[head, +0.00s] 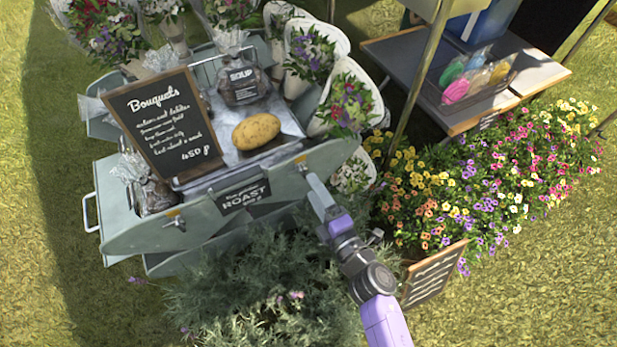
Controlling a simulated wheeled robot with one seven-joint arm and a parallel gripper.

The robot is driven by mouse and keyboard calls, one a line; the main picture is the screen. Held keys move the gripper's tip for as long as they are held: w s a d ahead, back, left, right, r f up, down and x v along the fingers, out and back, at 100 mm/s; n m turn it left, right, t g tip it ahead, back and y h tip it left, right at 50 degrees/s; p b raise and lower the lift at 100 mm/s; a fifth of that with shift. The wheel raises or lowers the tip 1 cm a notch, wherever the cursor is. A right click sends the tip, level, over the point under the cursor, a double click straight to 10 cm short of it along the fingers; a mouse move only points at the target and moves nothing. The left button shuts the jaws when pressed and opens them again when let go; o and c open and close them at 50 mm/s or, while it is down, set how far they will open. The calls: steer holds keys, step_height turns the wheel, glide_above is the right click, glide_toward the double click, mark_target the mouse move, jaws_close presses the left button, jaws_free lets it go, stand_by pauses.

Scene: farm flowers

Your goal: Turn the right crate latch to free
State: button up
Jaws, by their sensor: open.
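The grey-green crate (222,220) stands at the left of the head view, with a black "ROAST" label (243,194) on its front panel. A small metal latch (175,221) sits on the left part of that panel. On the right part, a small bit of metal that looks like the right latch (300,162) shows just above my gripper; most of it is hidden, and I cannot tell how it is turned. My gripper (312,182) is at the right part of the front panel, open, with nothing seen in it. I cannot tell whether it touches the latch.
Wrapped bouquets (347,97) stand behind. Grey-green bushes (240,295) fill the space below the front. Flowers (480,195) and a wooden sign (432,275) lie right of my arm.

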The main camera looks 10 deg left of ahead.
steer(key=shift+p+v, duration=0.3)
steer(key=shift+v, duration=1.25)
steer(key=s+d+r+m+t+h, duration=0.3)
steer(key=s+d+r+m, duration=0.2)
steer(key=d+r+m, duration=0.45)
steer(key=s+d+r+m+g+h, duration=0.1)
steer(key=s+d+r+m+h, duration=0.25)
steer(key=s, duration=0.55)
steer(key=s+d+r+m+g+h+p, duration=0.15)
steer(key=s+d+m, duration=0.25)
steer(key=s+m, duration=0.45)
steer(key=s+d+r+m+g+h, duration=0.1)
steer(key=s+d+r+m+h, duration=0.2)
steer(key=s, duration=0.8)
step_height(320, 180, up, 29)
steer(key=y+p, duration=0.1)
steer(key=p, duration=2.8)
steer(key=shift+d, duration=0.5)
